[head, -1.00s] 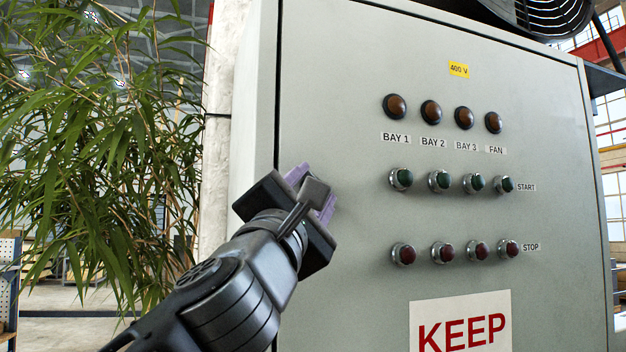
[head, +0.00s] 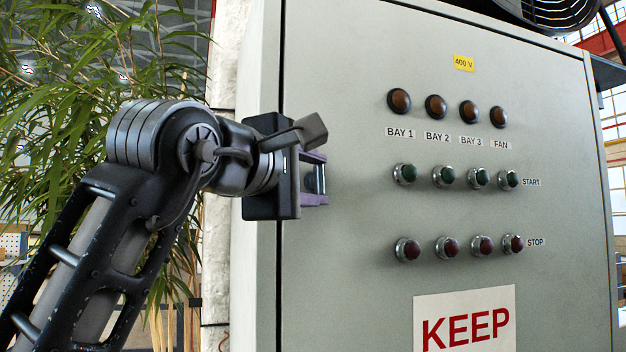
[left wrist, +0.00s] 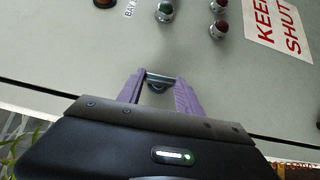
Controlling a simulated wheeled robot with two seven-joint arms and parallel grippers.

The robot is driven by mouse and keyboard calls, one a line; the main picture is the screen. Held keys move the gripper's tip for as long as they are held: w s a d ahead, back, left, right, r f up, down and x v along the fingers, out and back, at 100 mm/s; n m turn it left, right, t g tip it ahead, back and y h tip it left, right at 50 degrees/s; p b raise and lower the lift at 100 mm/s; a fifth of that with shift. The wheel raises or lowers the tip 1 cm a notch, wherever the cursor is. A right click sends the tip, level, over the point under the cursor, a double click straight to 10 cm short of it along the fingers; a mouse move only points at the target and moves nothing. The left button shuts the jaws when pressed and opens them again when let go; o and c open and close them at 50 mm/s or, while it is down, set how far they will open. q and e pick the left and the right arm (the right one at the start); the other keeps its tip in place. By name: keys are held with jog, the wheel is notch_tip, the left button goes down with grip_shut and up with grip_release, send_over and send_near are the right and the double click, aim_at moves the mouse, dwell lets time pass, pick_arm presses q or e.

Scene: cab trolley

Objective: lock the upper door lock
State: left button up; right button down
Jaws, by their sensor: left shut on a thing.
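The upper door lock (left wrist: 159,86), a small dark and metallic piece on the cabinet door (head: 370,290), sits near the door's left edge. In the head view it is mostly hidden by my left gripper (head: 314,179). In the left wrist view, the purple fingers of my left gripper (left wrist: 159,80) stand on either side of the lock and are shut on it. Which way the lock is turned is hard to tell. The door looks flush with the cabinet frame. My right gripper is in neither view.
Indicator lamps (head: 436,107), green START buttons (head: 443,177) and red STOP buttons (head: 446,247) stick out of the door to the right of my gripper. A red-lettered sign (head: 465,320) is below. A leafy plant (head: 60,100) stands at the left. A fan (head: 550,15) is on top.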

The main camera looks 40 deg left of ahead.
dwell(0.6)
pick_arm(q)
jog(key=o, duration=1.4)
jog(key=shift+s+d+r, duration=0.1)
jog(key=shift+s+d, duration=0.1)
jog(key=shift+s, duration=1.1)
jog(key=shift+s+d+f, duration=0.1)
jog(key=shift+s+d, duration=0.15)
jog(key=shift+s, duration=1)
jog(key=shift+s+d+r, duration=0.1)
jog(key=shift+s+d, duration=0.1)
jog(key=shift+s, duration=1.1)
